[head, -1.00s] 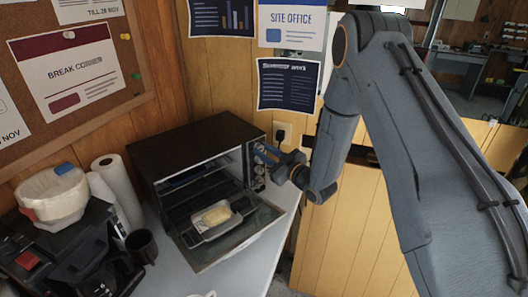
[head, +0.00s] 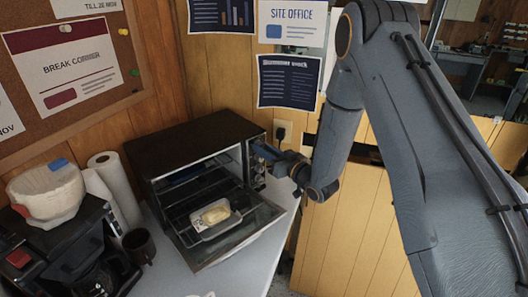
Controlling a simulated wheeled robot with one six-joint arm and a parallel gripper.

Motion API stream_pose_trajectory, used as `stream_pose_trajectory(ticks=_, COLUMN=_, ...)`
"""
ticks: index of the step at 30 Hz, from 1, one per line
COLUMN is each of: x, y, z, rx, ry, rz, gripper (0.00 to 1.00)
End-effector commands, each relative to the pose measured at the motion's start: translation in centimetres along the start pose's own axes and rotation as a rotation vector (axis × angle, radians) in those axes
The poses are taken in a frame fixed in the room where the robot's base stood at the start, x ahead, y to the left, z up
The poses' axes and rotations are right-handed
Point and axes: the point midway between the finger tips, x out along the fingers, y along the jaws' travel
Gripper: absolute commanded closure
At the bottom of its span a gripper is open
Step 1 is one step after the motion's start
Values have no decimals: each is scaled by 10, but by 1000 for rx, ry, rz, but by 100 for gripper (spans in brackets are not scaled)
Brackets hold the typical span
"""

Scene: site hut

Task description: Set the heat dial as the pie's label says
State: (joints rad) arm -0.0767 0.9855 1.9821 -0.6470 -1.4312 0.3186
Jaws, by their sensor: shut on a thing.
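A black toaster oven (head: 205,139) stands on the counter with its glass door folded down. A pale pie in a light tray (head: 216,217) sits at the oven's open front; its label is too small to read. The control panel (head: 257,178) is on the right of the oven's front, with dials partly hidden. My gripper (head: 262,152) reaches in from the right and is shut on a dial near the top of this panel. The dial itself is hidden behind the fingers, and its setting cannot be read.
A dark mug (head: 139,246), a paper towel roll (head: 113,188) and a coffee maker (head: 72,250) stand left of the oven. A wall socket with a plug (head: 281,132) is behind my gripper. Grey counter (head: 238,270) is clear in front of the door.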

Motion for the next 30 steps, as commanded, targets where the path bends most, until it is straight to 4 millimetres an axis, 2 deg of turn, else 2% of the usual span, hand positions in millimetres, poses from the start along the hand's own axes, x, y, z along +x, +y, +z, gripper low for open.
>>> stream_pose_trajectory(ticks=30, x=0, y=-2, z=-2, rx=953, ry=1, rz=-1, gripper=100)
